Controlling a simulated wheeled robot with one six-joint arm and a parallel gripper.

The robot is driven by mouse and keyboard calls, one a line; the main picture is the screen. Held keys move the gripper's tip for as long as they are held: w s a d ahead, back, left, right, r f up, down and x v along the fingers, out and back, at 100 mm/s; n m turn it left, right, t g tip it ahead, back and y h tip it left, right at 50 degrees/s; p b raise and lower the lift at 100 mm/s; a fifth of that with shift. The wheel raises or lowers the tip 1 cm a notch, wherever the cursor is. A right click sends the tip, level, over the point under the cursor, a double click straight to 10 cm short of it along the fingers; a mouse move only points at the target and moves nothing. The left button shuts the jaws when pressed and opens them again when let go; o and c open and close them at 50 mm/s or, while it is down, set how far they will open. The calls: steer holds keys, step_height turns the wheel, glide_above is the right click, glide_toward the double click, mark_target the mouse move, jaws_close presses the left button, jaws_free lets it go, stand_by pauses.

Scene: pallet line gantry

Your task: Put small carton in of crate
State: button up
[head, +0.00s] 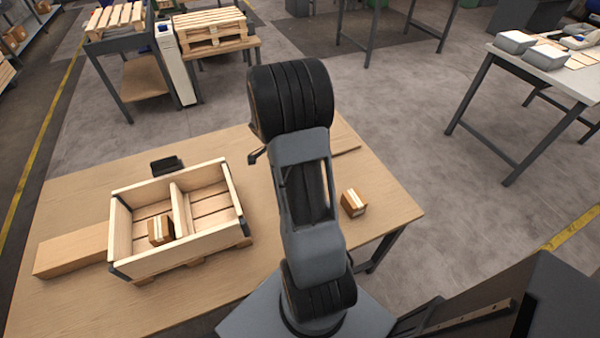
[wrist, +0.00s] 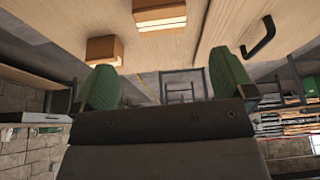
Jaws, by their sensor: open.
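The crate (head: 206,251) is an open light-wood box with dark corners on the table. A divider splits it, and one small brown carton with a pale band (head: 160,230) is in its left compartment. Another small carton (head: 352,203) sits on the table right of my arm. In the wrist view, a carton (wrist: 158,16) with a pale band and a plainer brown one (wrist: 103,50) show near the top; I cannot tell which is which in the head view. My gripper (wrist: 165,62) has its green fingers spread, with nothing between them. My arm mostly hides it in the head view.
A long wooden block (head: 72,252) lies against the crate's left side. A black object (head: 166,166) stands behind the crate. A black curved handle (wrist: 258,38) shows at right in the wrist view. The table's front left (head: 60,305) is clear.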

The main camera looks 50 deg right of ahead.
steer(key=shift+m, duration=0.3)
steer(key=x, duration=0.8)
steer(key=shift+d, duration=0.35)
steer(key=shift+p+x, duration=0.45)
steer(key=shift+x, duration=2.5)
steer(key=shift+s, duration=0.15)
steer(key=c, duration=1.1)
steer(key=shift+r, duration=0.1)
